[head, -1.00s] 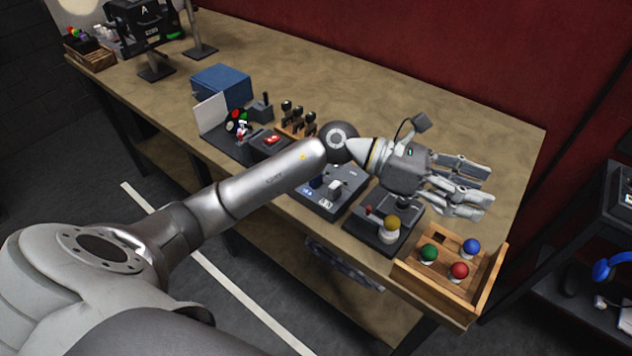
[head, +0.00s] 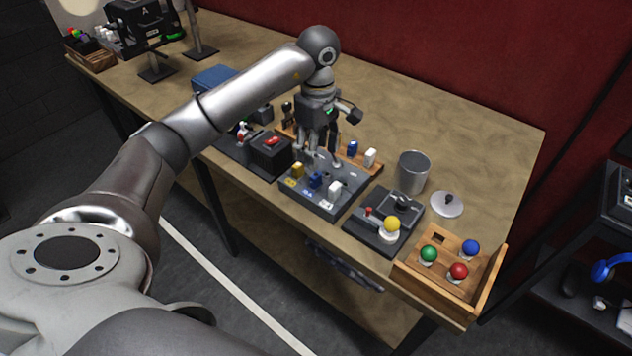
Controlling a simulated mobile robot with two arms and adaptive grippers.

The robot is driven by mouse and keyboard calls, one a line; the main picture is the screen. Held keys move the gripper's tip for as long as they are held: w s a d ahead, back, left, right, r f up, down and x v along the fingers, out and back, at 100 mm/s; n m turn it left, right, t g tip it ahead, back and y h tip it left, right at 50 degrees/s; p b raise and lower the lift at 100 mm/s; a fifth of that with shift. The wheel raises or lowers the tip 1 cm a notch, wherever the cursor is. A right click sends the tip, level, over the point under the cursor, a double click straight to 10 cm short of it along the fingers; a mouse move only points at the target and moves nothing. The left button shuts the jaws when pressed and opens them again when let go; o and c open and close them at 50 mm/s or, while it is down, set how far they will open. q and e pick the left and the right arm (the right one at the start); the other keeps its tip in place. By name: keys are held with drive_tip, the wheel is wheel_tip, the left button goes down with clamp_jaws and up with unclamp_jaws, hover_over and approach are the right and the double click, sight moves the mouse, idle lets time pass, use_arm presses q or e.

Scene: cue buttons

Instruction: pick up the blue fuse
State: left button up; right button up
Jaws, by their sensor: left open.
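A small blue fuse (head: 315,180) stands on the grey fuse panel (head: 322,204), between a yellow fuse (head: 296,170) and a white fuse (head: 334,188). Another blue fuse (head: 352,149) stands on the wooden rack (head: 372,171) behind the panel, beside a white one (head: 370,157). My left gripper (head: 323,160) points down over the back left of the panel, its fingers open. It is left of the rack's blue fuse and behind the panel's blue one. I cannot tell whether its fingertips touch anything. My right gripper is not in view.
Right of the panel are a joystick box with a yellow ball (head: 391,227), a metal cup (head: 413,172), a round lid (head: 446,204) and a wooden box with coloured balls (head: 440,281). A black box with a red switch (head: 271,152) stands left. The table's right rear is clear.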

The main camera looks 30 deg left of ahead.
sight(316, 174)
use_arm(q)
wheel_tip(316, 174, down, 4)
drive_tip(key=shift+r+p, duration=0.2)
drive_tip(key=shift+p, duration=0.15)
drive_tip(key=f+p, duration=0.1)
drive_tip(key=f, duration=0.1)
drive_tip(key=f+p, duration=0.1)
drive_tip(key=f, duration=0.1)
drive_tip(key=shift+s+a+f, duration=0.1)
drive_tip(key=shift+s+f, duration=0.1)
drive_tip(key=shift+f, duration=0.4)
drive_tip(key=shift+c, duration=0.2)
drive_tip(key=c, duration=1)
drive_tip(key=shift+c, duration=0.2)
drive_tip(key=shift+r, duration=0.1)
